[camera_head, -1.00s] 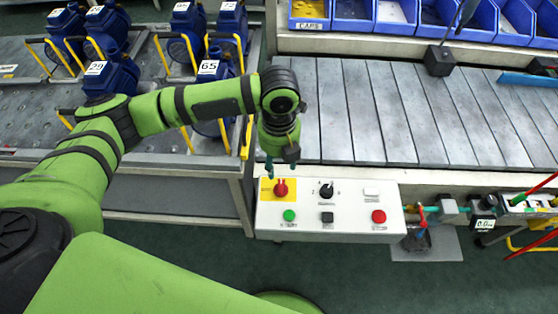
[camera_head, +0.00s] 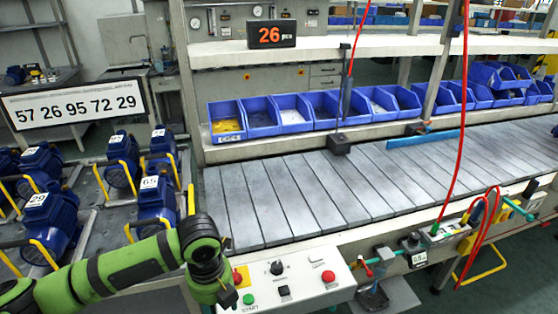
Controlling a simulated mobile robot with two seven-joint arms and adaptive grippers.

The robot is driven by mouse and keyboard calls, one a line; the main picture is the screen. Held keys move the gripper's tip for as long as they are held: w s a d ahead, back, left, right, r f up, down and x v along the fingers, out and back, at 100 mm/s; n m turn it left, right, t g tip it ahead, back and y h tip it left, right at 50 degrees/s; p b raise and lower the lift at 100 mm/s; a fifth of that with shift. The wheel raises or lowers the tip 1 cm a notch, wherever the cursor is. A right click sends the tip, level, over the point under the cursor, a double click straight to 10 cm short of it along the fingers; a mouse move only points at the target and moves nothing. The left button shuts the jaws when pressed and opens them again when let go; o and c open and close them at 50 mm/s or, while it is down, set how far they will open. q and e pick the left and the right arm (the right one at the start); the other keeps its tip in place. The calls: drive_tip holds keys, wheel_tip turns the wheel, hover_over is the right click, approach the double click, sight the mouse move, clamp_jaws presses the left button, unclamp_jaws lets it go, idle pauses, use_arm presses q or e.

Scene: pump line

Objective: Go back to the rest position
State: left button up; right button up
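My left arm reaches in from the left, low in the head view. My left gripper (camera_head: 226,297) points down beside the left end of the white control panel (camera_head: 310,290). I cannot make out whether its fingers are open or shut, and no held object shows. The gripper hides part of the panel's left side, with a bit of the red knob (camera_head: 237,277) beside it. The green button (camera_head: 249,299), black selector (camera_head: 277,268) and red button (camera_head: 328,276) are visible. My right gripper is not in view.
Several blue pumps (camera_head: 157,198) with yellow handles stand on the table at left. The slatted conveyor (camera_head: 310,190) is clear. Blue bins (camera_head: 262,117) line its back. A display (camera_head: 271,34) reads 26; a sign (camera_head: 75,104) reads 57 26 95 72 29. Red hoses (camera_head: 459,110) hang at right.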

use_arm(q)
drive_tip(key=s+d+f+n+t+h, duration=0.1)
drive_tip(key=s+d+f+n+h, duration=0.15)
drive_tip(key=d+n, duration=0.25)
drive_tip(key=s+d+f+n+t+h, duration=0.1)
drive_tip(key=s+d+n+h, duration=0.1)
drive_tip(key=s+d+n, duration=0.3)
drive_tip(key=s+a+f+n+t+y, duration=0.15)
drive_tip(key=s+a+n, duration=0.25)
drive_tip(key=a+n, duration=0.5)
drive_tip(key=s+a+f+n+y, duration=0.3)
drive_tip(key=s+a+n, duration=0.3)
drive_tip(key=n, duration=0.6)
wheel_tip(320, 180, down, 25)
drive_tip(key=s+a+g, duration=0.1)
drive_tip(key=s+a, duration=0.1)
drive_tip(key=s+a+f+g, duration=0.1)
drive_tip(key=s+a+f, duration=0.1)
drive_tip(key=s+f, duration=1)
drive_tip(key=s, duration=0.2)
drive_tip(key=shift+s+a+f+m, duration=0.25)
drive_tip(key=shift+s+f+m, duration=0.05)
drive_tip(key=shift+s, duration=0.1)
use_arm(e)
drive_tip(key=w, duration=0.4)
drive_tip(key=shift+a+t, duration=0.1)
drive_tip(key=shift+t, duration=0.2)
use_arm(q)
drive_tip(key=shift+g, duration=0.25)
